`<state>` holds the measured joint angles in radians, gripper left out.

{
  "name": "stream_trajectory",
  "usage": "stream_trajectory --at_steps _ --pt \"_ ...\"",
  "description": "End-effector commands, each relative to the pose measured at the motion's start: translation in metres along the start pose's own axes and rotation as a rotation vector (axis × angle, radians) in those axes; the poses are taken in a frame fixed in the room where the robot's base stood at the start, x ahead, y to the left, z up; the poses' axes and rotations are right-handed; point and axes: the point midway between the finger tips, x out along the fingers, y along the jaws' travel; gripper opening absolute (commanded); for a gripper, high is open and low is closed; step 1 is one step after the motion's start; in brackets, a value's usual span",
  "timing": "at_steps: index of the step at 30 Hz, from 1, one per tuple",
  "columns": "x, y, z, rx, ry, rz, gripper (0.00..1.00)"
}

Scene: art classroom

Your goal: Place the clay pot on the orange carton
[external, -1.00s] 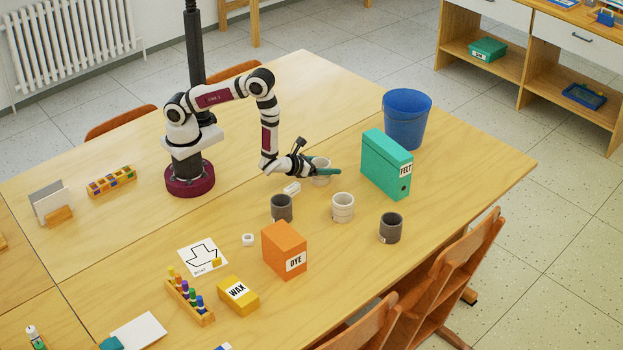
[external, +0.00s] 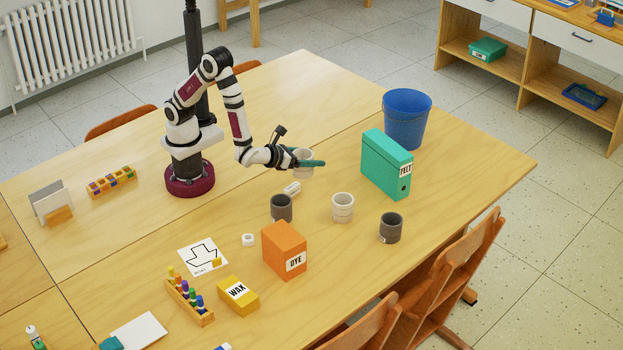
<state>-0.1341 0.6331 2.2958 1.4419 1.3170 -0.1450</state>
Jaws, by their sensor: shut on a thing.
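My gripper (external: 309,163) is shut on a pale, cup-shaped pot (external: 302,167) and holds it upright. The pot is partly hidden by a green finger, and it appears to be a little above the table. The orange carton (external: 279,242), labelled DYE, stands upright on the table, nearer the camera than my gripper. Its top is bare. A similar pale pot (external: 343,208) and two dark grey pots (external: 281,208) (external: 391,228) stand on the table around the carton's far and right sides.
A teal FELT box (external: 385,163) and a blue bucket (external: 406,120) stand right of my gripper. A small white block (external: 292,188) lies below the held pot. A white roll (external: 248,240), a yellow WAX box (external: 239,296) and a marker rack (external: 188,303) are left of the carton.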

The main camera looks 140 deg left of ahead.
Motion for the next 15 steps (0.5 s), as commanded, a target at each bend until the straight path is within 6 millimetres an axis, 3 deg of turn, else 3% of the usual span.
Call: stream_trajectory --at_steps 4,8,11,15 --pt "-0.012 -0.019 0.003 0.009 -0.001 -0.033 0.13" --pt "-0.045 -0.06 0.009 0.038 -0.002 -0.109 0.13" --pt "-0.084 -0.097 0.011 0.068 -0.001 -0.181 0.13" --pt "-0.158 -0.146 0.01 0.115 0.001 -0.3 0.13"
